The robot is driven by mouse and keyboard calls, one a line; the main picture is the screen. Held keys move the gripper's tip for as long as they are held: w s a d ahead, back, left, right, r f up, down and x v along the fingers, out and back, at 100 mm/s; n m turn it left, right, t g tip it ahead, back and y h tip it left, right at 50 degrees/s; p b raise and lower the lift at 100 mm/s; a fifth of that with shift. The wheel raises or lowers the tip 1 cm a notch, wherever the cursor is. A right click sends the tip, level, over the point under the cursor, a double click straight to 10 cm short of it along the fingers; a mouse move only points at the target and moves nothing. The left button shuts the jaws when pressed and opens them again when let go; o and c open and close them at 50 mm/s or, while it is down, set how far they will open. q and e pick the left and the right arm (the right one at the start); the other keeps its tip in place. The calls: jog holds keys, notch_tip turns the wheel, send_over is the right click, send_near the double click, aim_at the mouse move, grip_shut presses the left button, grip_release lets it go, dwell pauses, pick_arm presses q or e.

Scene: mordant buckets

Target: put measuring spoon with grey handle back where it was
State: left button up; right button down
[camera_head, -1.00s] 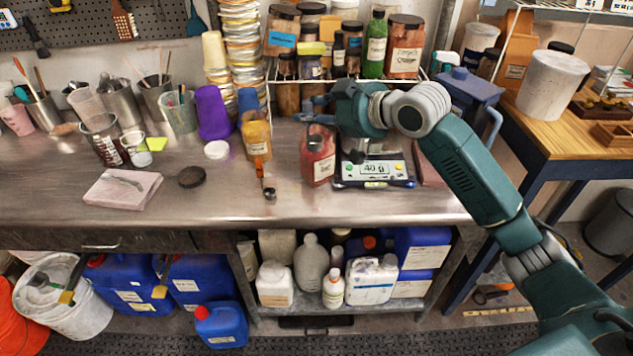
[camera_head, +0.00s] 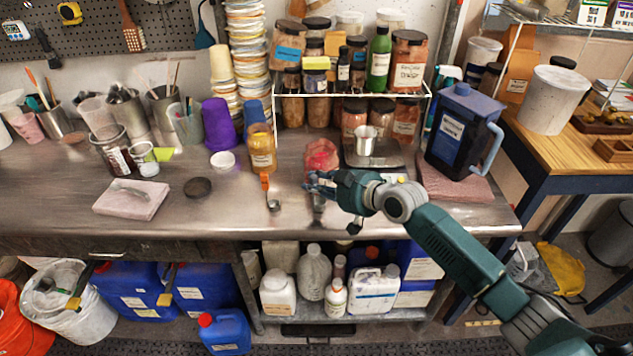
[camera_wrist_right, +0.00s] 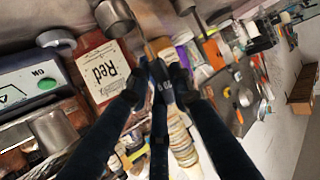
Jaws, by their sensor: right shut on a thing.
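My right gripper (camera_head: 314,184) is shut on the measuring spoon with the grey handle, just above the steel bench in front of the red jar (camera_head: 321,157). The spoon's steel bowl (camera_head: 317,201) hangs under the fingers in the head view. In the right wrist view, its bowl (camera_wrist_right: 115,17) is at the top and its dark handle (camera_wrist_right: 160,85) lies between the fingertips (camera_wrist_right: 157,84); the fingers partly hide the handle. A similar spoon with an orange handle (camera_head: 265,183) lies on the bench to the left. My left gripper is out of view.
The scale (camera_head: 388,158) carries a steel cup (camera_head: 364,141) behind my right arm. An amber jar (camera_head: 261,150), a white lid (camera_head: 222,160) and a dark disc (camera_head: 198,187) stand to the left. A blue pitcher (camera_head: 462,135) is at the right. The front bench strip is mostly clear.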

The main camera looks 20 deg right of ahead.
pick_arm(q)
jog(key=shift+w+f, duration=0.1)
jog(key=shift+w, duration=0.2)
pick_arm(e)
jog(key=shift+f, duration=0.1)
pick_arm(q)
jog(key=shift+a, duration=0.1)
pick_arm(e)
jog(key=c, duration=1.5)
grip_release()
jog(key=shift+c, duration=0.2)
jog(key=shift+r, duration=0.2)
jog(key=shift+s+d, duration=0.2)
jog(key=shift+s, duration=0.05)
pick_arm(q)
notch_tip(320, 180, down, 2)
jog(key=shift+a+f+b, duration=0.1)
jog(key=shift+b, duration=1.05)
pick_arm(e)
jog(key=v, duration=1.1)
jog(key=shift+s+r, duration=0.15)
jog(key=shift+s, duration=0.05)
